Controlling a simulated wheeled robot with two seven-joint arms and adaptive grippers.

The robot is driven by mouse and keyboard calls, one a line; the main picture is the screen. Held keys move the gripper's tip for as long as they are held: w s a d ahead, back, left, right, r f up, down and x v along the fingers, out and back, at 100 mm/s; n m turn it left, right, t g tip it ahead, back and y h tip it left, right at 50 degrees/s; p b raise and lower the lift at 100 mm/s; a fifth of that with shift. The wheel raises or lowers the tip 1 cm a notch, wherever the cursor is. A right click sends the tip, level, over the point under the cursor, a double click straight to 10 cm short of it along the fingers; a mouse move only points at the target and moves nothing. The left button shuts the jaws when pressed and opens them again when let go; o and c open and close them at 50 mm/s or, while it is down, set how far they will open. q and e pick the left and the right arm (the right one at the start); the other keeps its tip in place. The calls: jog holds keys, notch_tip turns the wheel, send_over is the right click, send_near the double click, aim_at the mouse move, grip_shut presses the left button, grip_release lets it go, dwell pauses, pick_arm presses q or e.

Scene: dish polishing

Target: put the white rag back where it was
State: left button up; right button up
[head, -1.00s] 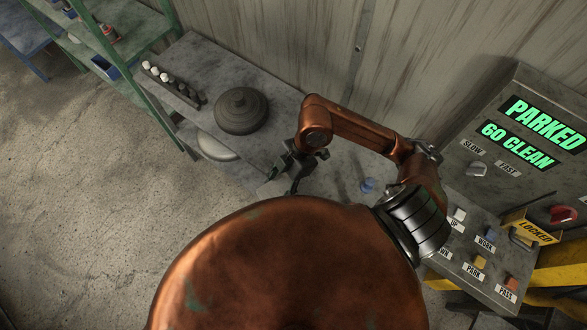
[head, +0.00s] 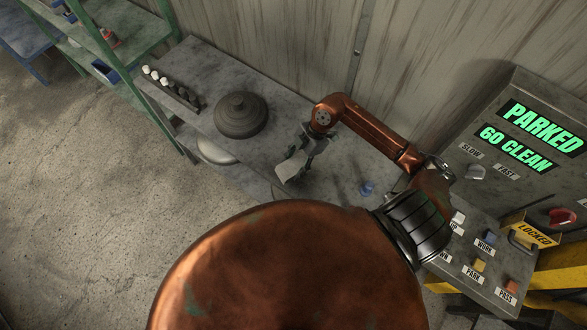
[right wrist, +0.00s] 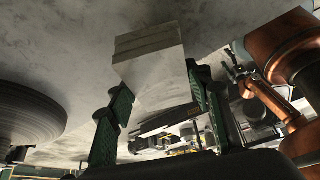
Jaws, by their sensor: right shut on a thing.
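My right gripper (head: 296,160) hangs over the worktop, right of the grey domed dish. It is shut on the white rag (head: 290,166), a pale grey-white folded bundle partly hidden by the fingers. In the right wrist view, the rag (right wrist: 150,62) shows as a layered, flat-faced block between the green-padded fingers (right wrist: 160,105). I cannot tell whether its underside touches the worktop. A copper arm with a dark end, seemingly my left gripper (right wrist: 238,70), shows small at the right of that view; its jaws are not clear. The head view does not show my left gripper.
The domed dish (head: 241,115) and a rack of white and black pegs (head: 178,92) stand on the grey worktop (head: 270,88). A blue knob (head: 366,188) is to the right, near the control panel (head: 485,225). A pale bowl (head: 214,151) sits below. The wall closes the back.

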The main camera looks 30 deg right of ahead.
aim_at(294, 169)
jog(key=shift+f, duration=1.6)
jog(key=o, duration=1.4)
jog(key=shift+d, duration=0.1)
jog(key=v, duration=1.2)
